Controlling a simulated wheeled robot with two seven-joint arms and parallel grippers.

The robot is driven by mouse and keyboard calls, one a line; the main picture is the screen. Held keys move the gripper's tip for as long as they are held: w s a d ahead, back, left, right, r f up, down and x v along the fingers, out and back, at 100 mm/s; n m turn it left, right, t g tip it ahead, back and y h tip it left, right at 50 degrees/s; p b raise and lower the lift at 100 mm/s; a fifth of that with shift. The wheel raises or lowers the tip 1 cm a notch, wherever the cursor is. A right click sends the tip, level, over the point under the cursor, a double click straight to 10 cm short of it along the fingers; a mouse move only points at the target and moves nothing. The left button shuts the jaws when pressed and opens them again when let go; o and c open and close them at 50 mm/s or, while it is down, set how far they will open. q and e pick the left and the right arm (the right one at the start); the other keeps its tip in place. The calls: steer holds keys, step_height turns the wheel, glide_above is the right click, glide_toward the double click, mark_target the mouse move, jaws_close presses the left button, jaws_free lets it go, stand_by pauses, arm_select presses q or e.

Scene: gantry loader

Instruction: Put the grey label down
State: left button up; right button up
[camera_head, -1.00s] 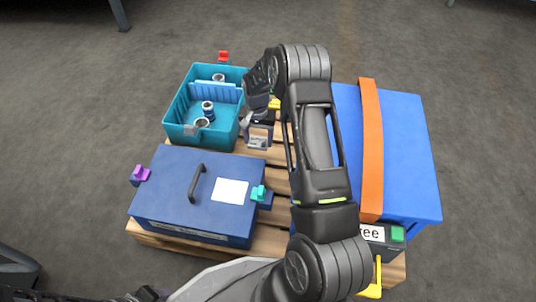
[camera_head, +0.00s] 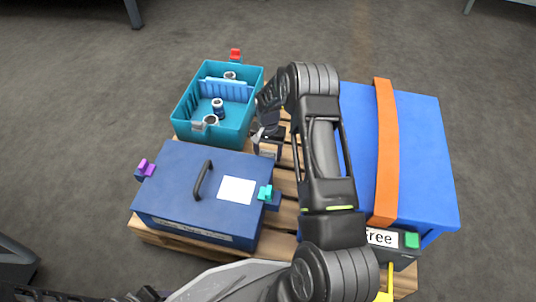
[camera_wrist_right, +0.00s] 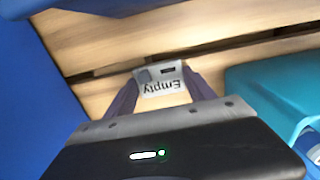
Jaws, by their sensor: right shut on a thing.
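The grey label (camera_wrist_right: 163,80) is a small plate with the word "Empty", upside down in the right wrist view. My right gripper (camera_wrist_right: 163,92) is shut on it, with one finger on each side. Wooden pallet slats (camera_wrist_right: 130,45) show behind it. I cannot tell whether the label touches the pallet. My left gripper is not in view.
The teal bin (camera_head: 183,127) holds several small cylinders and a blue divider. The dark blue case (camera_head: 170,185) has a handle, a white sheet and coloured latches. A large blue box (camera_head: 425,160) with an orange strap (camera_head: 387,150) stands right. A "free" label (camera_head: 381,237) is at its front.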

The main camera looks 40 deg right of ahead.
mark_target(268, 155)
steer(key=o, duration=1.3)
step_height(268, 155, up, 12)
steer(key=p, duration=0.5)
steer(key=shift+r, duration=0.1)
